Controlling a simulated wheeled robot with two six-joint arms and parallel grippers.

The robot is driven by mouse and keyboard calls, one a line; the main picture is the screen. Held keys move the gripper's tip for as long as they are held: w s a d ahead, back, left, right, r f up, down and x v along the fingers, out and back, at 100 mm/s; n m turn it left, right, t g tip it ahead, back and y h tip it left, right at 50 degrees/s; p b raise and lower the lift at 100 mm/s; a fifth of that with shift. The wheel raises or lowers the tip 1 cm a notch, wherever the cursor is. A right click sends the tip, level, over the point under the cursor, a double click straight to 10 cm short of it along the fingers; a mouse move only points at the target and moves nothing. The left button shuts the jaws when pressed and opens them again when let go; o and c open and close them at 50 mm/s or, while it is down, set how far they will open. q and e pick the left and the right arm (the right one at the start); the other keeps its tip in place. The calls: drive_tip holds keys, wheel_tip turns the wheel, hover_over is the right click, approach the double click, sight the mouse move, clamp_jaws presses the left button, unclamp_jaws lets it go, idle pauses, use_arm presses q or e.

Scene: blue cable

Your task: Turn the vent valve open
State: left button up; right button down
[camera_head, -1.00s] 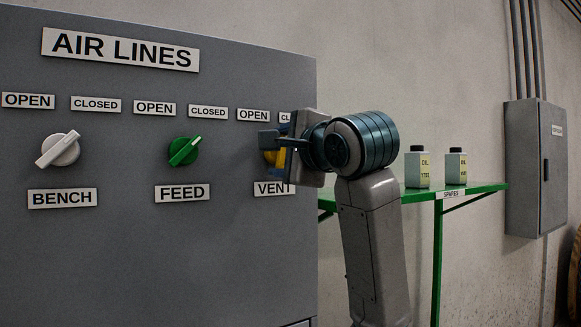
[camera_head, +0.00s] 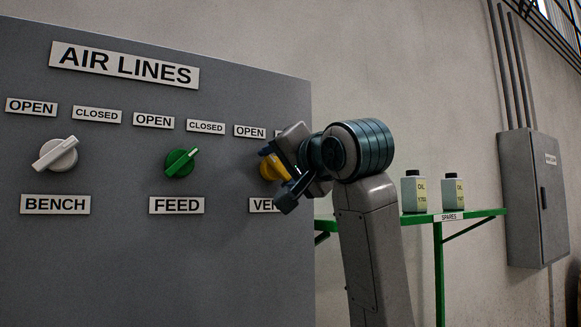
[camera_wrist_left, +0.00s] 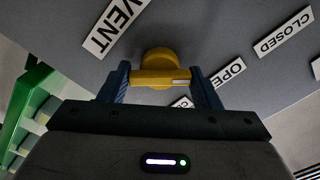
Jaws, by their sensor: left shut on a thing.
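The vent valve (camera_head: 269,171) is a yellow knob on the grey panel, above the partly hidden VENT label (camera_head: 262,205). My left gripper (camera_head: 277,177) is at the knob, tilted and covering its right side. In the left wrist view, its two blue fingers are shut on the yellow handle bar (camera_wrist_left: 155,78), one at each end. A white mark on the bar points right, towards the side with the OPEN label (camera_wrist_left: 227,75) and CLOSED label (camera_wrist_left: 284,30). In the head view the vent's CLOSED label is almost wholly hidden. My right gripper is not in view.
A white BENCH knob (camera_head: 55,154) and a green FEED knob (camera_head: 181,162) sit to the left on the same panel. A green shelf (camera_head: 470,214) with two oil bottles stands to the right, behind my arm. A grey wall box (camera_head: 533,200) hangs farther right.

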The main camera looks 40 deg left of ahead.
use_arm(q)
drive_tip(key=shift+s+n, duration=0.1)
drive_tip(key=shift+n, duration=0.6)
drive_tip(key=o, duration=0.7)
drive_tip(key=shift+o, duration=1.4)
drive_tip(key=shift+s, duration=0.1)
drive_tip(key=shift+s+a, duration=0.1)
drive_tip(key=shift+s, duration=0.05)
drive_tip(key=shift+d+f+b, duration=0.15)
drive_tip(key=shift+d+b, duration=0.3)
drive_tip(key=shift+d, duration=0.05)
drive_tip(key=b+v, duration=0.3)
drive_tip(key=v, duration=0.7)
drive_tip(key=shift+s+r, duration=0.2)
drive_tip(key=shift+r, duration=0.05)
